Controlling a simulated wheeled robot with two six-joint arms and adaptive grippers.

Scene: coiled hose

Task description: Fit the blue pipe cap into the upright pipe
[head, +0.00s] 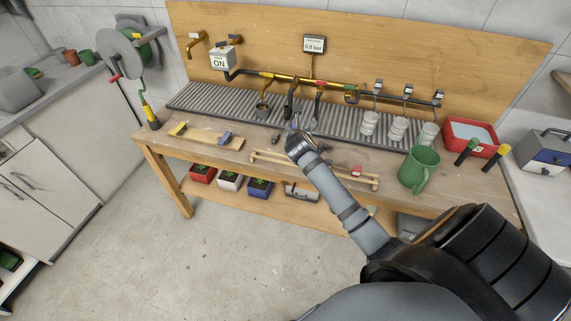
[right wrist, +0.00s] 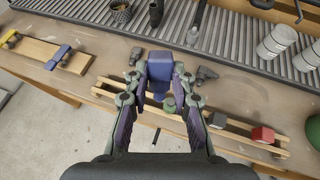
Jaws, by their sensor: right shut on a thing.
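My right gripper (head: 293,128) reaches over the middle of the workbench. In the right wrist view its two fingers (right wrist: 160,88) are shut on the blue pipe cap (right wrist: 160,68), a blocky blue piece between the fingertips. The cap is held above the bench near the front of the ribbed grey rack. A dark upright pipe (right wrist: 155,12) stands over the rack ahead of the cap, apart from it. I cannot tell whether this is the pipe the cap fits. My left gripper is not in view.
A wooden holder with a blue piece (head: 225,137) lies left. A slatted wooden rail (head: 265,157) lies under my right arm. Small dark fittings (right wrist: 206,74) lie beside the fingers. A green mug (head: 420,168) and a red tray (head: 450,141) stand right.

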